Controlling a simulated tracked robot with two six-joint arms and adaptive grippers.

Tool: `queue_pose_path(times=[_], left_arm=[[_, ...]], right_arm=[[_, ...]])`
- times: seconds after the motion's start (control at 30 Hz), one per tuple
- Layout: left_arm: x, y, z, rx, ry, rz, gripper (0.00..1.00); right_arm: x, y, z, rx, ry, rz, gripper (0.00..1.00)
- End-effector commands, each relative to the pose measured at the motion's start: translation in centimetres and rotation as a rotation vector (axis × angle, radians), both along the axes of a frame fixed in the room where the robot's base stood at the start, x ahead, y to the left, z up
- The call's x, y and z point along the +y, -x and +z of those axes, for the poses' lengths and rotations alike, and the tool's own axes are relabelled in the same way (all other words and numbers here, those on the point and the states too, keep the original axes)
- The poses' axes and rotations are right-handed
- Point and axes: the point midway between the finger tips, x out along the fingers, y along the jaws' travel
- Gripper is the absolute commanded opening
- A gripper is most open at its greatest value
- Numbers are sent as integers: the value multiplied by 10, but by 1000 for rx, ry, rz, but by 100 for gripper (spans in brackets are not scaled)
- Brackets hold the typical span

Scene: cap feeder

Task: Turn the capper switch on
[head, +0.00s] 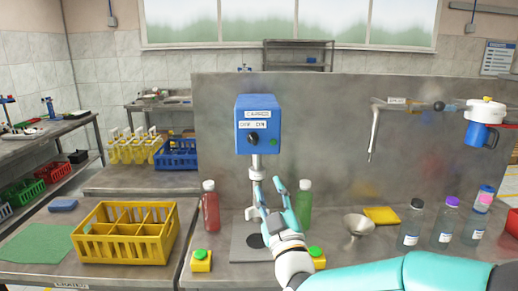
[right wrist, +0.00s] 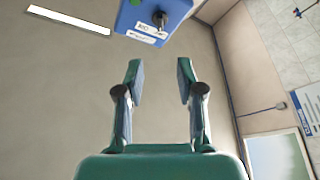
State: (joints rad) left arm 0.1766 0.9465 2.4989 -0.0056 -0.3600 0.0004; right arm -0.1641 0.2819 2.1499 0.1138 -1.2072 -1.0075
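The blue capper box (head: 258,112) stands on a post above a grey base plate (head: 240,250), against a grey back panel. Its front has a CAPPER label, an OFF ON label, a black rotary switch (head: 252,138) and a small green light (head: 273,142). I cannot tell clearly which way the switch points. My right gripper (head: 268,183) is open and empty, pointing up just below the box, apart from the switch. In the right wrist view its two fingers (right wrist: 160,72) are spread, with the box (right wrist: 135,16) and switch (right wrist: 160,18) beyond them. My left gripper is not in view.
A red bottle (head: 210,208) and a green bottle (head: 305,208) stand either side of the post. Two yellow button boxes, one at left (head: 201,262), sit at the front. A metal funnel (head: 358,226) and several capped bottles stand right. A yellow crate (head: 125,245) is left.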

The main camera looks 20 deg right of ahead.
Motion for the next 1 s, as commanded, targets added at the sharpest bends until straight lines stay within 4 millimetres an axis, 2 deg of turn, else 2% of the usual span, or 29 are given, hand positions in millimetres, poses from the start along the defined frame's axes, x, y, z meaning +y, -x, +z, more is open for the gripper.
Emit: queue_pose_path(times=[0.27, 0.7, 1.0], left_arm=[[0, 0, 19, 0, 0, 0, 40], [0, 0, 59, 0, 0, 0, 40], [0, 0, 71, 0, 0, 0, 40]], right_arm=[[-3, -35, 17, -3, 3, -2, 38], [-10, -122, 46, 0, 0, -2, 38], [-12, -151, 54, 1, 2, -1, 38]])
